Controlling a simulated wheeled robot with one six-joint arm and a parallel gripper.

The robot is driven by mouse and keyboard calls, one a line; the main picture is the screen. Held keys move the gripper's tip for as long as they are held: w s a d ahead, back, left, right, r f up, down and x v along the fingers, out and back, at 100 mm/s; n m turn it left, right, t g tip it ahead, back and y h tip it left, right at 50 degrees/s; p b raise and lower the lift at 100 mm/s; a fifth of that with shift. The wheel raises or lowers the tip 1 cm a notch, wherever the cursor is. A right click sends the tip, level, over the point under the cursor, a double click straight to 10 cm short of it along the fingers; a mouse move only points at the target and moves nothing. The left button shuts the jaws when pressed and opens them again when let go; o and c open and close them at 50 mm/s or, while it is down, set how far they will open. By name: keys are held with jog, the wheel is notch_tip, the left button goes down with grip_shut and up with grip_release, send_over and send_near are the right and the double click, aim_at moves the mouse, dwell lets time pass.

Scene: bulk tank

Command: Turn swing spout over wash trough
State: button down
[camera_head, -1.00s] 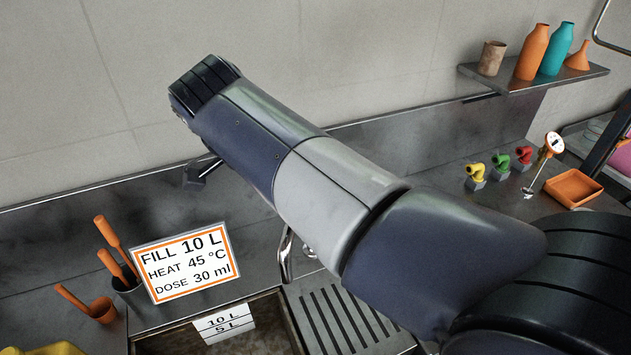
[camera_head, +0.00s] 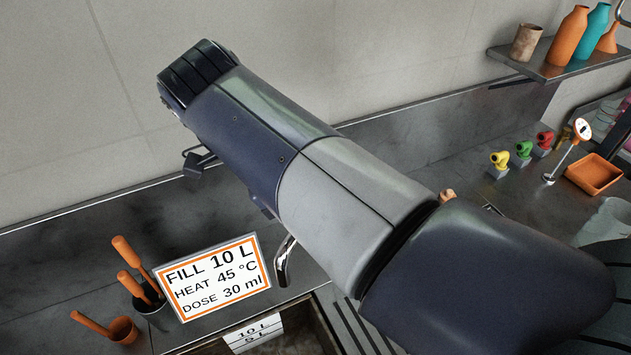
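The chrome swing spout (camera_head: 284,263) shows below my forearm, its curved lower end hanging near the back edge of the wash trough. Its upper part is hidden behind my arm. The trough (camera_head: 303,328) is at the bottom of the view, cut off by the frame, with a white level plate (camera_head: 252,333) marked 10 L and 5 L. My arm crosses the middle of the view. A small dark part of my gripper (camera_head: 197,162) seems to show below the arm's far end. The rest is hidden, so its opening and any contact with the spout cannot be seen.
A sign (camera_head: 215,277) stands behind the trough beside a dark cup of orange-handled tools (camera_head: 134,285) and an orange scoop (camera_head: 122,331). Coloured taps (camera_head: 523,152), a thermometer (camera_head: 570,150) and an orange tray (camera_head: 594,174) are at right. A shelf (camera_head: 540,65) holds bottles.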

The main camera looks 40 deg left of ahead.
dwell(0.4)
jog(key=c, duration=1.1)
grip_release()
jog(key=shift+v, duration=3.8)
jog(key=shift+f, duration=0.1)
jog(key=x, duration=0.7)
jog(key=shift+w+d+f, duration=0.1)
jog(key=shift+f, duration=0.1)
jog(key=shift+w, duration=0.1)
jog(key=shift+d, duration=0.3)
jog(key=shift+a, duration=0.15)
